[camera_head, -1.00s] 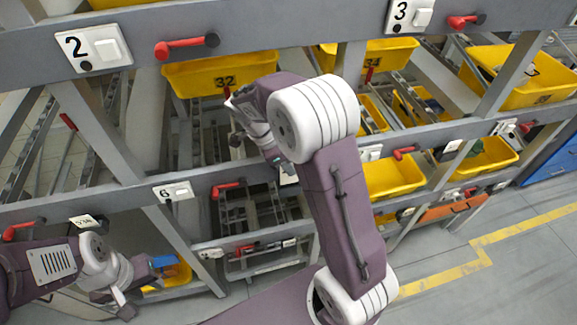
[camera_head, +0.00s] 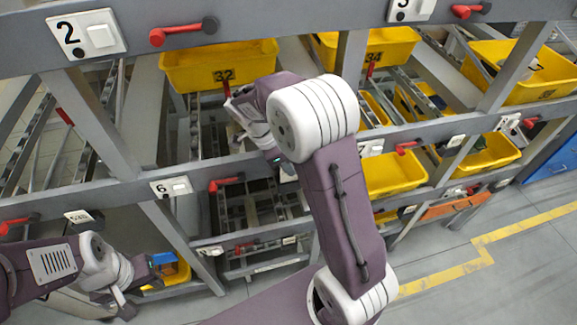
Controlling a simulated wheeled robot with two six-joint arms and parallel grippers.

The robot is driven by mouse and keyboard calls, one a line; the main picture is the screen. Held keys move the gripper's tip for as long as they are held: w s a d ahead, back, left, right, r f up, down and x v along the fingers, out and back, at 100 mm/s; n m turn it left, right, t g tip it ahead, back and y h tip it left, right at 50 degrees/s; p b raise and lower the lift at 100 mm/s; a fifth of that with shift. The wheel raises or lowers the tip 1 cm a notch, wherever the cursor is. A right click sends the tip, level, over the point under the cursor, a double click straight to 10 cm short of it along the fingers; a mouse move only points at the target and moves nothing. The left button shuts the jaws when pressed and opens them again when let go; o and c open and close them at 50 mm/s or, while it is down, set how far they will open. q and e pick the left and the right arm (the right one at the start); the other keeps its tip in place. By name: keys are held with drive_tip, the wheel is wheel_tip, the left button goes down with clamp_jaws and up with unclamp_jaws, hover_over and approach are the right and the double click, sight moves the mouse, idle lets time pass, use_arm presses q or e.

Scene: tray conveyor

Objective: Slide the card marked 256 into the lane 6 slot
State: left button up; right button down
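A small white card (camera_head: 77,217) stands in a dark holder on the rack beam at the left; its printing is too small to read surely, possibly 256. The lane 6 label plate (camera_head: 171,188) is on the middle beam, to the right of the card. My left gripper (camera_head: 142,289) is at the lower left, below the beam and beside a small blue piece (camera_head: 163,260); its fingers are partly hidden. My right gripper (camera_head: 232,115) is raised before the rack, above and right of the lane 6 plate. I see no card in it, and its finger opening is unclear.
Yellow bin 32 (camera_head: 219,68) sits on the upper level behind my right gripper. A red lever (camera_head: 226,184) juts out right of the lane 6 plate. Another yellow bin (camera_head: 180,273) is close to my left gripper. Open floor (camera_head: 430,285) lies at the lower right.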

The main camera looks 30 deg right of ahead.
drive_tip(key=shift+f+b, duration=1.05)
drive_tip(key=shift+f, duration=0.2)
drive_tip(key=c, duration=1.6)
unclamp_jaws()
drive_tip(key=shift+o, duration=0.2)
drive_tip(key=b+v, duration=0.1)
drive_tip(key=v, duration=0.8)
